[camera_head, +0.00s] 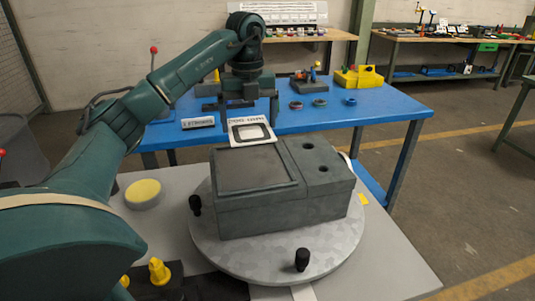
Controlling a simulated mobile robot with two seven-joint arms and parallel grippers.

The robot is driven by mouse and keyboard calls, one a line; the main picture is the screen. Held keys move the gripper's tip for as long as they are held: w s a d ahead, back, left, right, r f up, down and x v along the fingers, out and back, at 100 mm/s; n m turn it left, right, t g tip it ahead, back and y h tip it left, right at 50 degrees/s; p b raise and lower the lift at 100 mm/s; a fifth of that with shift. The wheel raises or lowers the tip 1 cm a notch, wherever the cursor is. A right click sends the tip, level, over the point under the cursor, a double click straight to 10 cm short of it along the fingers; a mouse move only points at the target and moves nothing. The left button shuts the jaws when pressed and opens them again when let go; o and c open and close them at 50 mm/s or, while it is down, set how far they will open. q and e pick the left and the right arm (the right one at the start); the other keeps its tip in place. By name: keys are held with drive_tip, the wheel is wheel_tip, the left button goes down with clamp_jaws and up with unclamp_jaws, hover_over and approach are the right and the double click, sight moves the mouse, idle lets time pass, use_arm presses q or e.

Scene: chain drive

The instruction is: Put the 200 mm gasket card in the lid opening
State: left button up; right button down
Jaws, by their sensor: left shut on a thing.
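My left gripper (250,112) comes in over the blue table and is shut on the gasket card (237,140). The card is white with lettering along its upper edge and a dark square outline. It hangs tilted beyond the far edge of the grey housing (285,207), and I cannot tell whether it touches it. The lid opening (253,168) is the shallow rectangular recess in the left part of the housing's top, and it is empty. My right gripper is not in view.
The housing stands on a round grey turntable (330,262) with black knobs. A yellow round pad (143,193) lies to the left. The blue table (390,112) behind holds a small sign (198,123), several rings and a yellow block (358,78).

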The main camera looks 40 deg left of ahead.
sight(250, 128)
use_arm(q)
wheel_tip(250, 128, down, 3)
drive_tip(key=shift+w+b, duration=0.15)
drive_tip(key=shift+b, duration=0.5)
drive_tip(key=shift+s+f, duration=0.25)
drive_tip(key=shift+f, duration=0.9)
drive_tip(key=shift+w+f+p, duration=0.1)
drive_tip(key=shift+f+p, duration=0.3)
drive_tip(key=shift+f, duration=1.95)
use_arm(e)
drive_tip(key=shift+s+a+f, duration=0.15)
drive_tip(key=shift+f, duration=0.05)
use_arm(q)
drive_tip(key=o, duration=0.7)
drive_tip(key=shift+f, duration=0.1)
